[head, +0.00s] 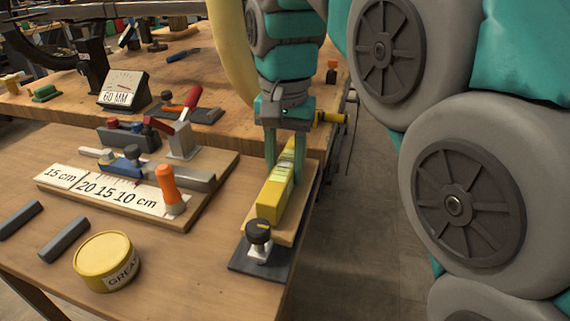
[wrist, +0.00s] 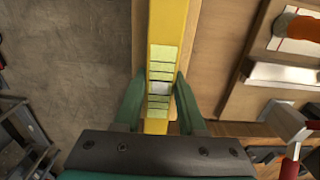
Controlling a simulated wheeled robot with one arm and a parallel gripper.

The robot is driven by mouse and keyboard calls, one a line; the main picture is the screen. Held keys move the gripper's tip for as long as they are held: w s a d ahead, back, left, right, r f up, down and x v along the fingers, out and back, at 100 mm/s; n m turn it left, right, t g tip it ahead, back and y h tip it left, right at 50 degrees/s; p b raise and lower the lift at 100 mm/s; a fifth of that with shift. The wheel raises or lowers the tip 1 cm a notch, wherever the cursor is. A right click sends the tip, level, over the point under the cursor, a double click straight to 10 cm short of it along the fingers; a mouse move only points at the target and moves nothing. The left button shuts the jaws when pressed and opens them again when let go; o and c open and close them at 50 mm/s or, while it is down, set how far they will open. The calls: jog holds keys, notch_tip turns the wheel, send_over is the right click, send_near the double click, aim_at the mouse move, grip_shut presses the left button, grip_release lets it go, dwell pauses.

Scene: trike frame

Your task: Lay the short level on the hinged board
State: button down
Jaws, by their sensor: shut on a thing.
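The short level is a yellow bar (head: 273,203) with a pale vial section, and it also shows in the wrist view (wrist: 167,25). My gripper (head: 285,172) is shut on it from both sides near its vial; the wrist view shows a green finger on each side (wrist: 159,100). The level runs lengthwise along a narrow light-wood board, the hinged board (head: 303,200), which also shows in the wrist view (wrist: 140,40). The level is on or just above the board; I cannot tell whether it touches. The hinge is not clearly visible.
A black knob (head: 258,232) stands at the board's near end, above a dark plate (head: 246,264). Left are a fixture board with an orange handle (head: 167,185), a grease tin (head: 106,262) and grey bars (head: 64,239). Floor lies right of the table edge.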

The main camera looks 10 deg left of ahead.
jog(key=shift+f, duration=0.55)
jog(key=shift+c, duration=2)
grip_release()
jog(key=shift+r+b, duration=0.35)
jog(key=shift+r, duration=1.35)
jog(key=s+d+r, duration=0.1)
jog(key=s+d, duration=0.7)
jog(key=s, duration=0.5)
jog(key=shift+s+d+r, duration=0.2)
jog(key=shift+s+r, duration=0.1)
jog(key=shift+s, duration=0.05)
